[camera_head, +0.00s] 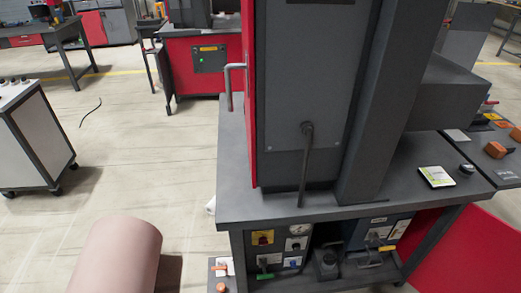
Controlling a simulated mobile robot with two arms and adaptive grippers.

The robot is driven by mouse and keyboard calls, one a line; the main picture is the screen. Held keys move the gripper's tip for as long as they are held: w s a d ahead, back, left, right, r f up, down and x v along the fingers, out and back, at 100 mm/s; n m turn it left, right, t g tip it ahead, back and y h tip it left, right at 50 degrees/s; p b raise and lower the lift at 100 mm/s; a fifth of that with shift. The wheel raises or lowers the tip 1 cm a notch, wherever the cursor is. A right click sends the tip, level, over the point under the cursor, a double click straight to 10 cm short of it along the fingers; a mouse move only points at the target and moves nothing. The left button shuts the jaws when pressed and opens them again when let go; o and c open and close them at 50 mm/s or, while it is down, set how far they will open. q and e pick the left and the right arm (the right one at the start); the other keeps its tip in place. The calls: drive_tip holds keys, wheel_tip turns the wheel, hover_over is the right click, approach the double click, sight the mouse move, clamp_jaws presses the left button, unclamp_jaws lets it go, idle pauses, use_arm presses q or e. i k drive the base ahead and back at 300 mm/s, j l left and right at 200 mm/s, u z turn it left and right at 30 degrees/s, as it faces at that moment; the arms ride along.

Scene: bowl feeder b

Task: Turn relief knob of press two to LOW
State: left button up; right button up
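A tall dark grey press (305,90) with a red side panel stands on a grey bench (240,205). On the shelf below is a control box (279,249) with a yellow plate bearing a red knob (263,238), a round white dial (298,230) and a green handle. A second box (378,232) with labels and a yellow handle is to its right. I cannot read which unit is press two or which knob is the relief knob. Neither gripper is in view.
A white label card (436,177) and a small round dark knob (467,169) are on the bench's right part. Orange items (496,150) lie on the bench at right. A white wheeled cabinet (35,135) stands left. The floor (140,160) between is mostly clear.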

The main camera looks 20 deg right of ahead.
sight(295, 246)
drive_tip(key=z, duration=0.95)
